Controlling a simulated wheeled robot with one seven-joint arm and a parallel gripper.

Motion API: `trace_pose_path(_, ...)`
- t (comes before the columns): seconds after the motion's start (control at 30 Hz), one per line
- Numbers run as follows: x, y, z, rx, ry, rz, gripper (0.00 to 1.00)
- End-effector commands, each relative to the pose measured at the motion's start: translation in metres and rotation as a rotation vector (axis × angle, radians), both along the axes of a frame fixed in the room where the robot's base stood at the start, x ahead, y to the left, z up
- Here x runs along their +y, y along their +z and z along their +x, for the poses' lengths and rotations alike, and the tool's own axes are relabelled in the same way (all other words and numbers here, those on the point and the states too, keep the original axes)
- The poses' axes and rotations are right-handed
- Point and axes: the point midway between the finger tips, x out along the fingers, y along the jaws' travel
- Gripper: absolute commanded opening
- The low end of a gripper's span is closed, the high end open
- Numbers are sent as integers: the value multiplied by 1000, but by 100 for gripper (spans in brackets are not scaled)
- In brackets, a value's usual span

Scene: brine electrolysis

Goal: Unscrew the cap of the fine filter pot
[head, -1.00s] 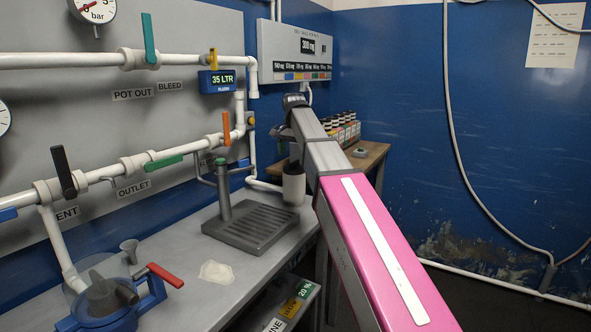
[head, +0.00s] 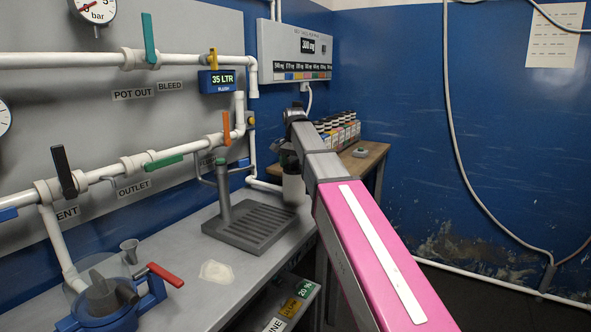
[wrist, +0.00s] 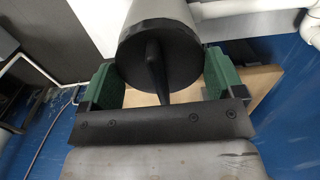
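A pale grey cylinder, which I take for the fine filter pot (head: 293,190), stands at the far end of the bench. In the wrist view its body (wrist: 160,9) runs away upward, and its round dark cap (wrist: 135,62) with a raised fin faces me. My gripper (wrist: 161,76) has its green-padded fingers on either side of the cap, spread wide, with the fin between them. Whether the pads touch the cap cannot be told. In the head view my gripper (head: 289,160) is just above the cylinder, partly hidden by my arm.
A grey slotted stand (head: 250,228) is on the bench in front of the cylinder. A blue housing (head: 122,318) with a grey winged lid and red lever is at the near left. White pipes (head: 185,60) run along the back panel. A wooden table (head: 370,160) holds several bottles.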

Motion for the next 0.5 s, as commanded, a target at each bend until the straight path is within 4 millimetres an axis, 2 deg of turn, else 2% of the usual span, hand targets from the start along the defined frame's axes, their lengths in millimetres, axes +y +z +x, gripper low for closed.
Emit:
trace_pose_path(0.23,0,0,0,0,30,0,59)
trace_pose_path(0.5,0,0,0,0,318,0,59)
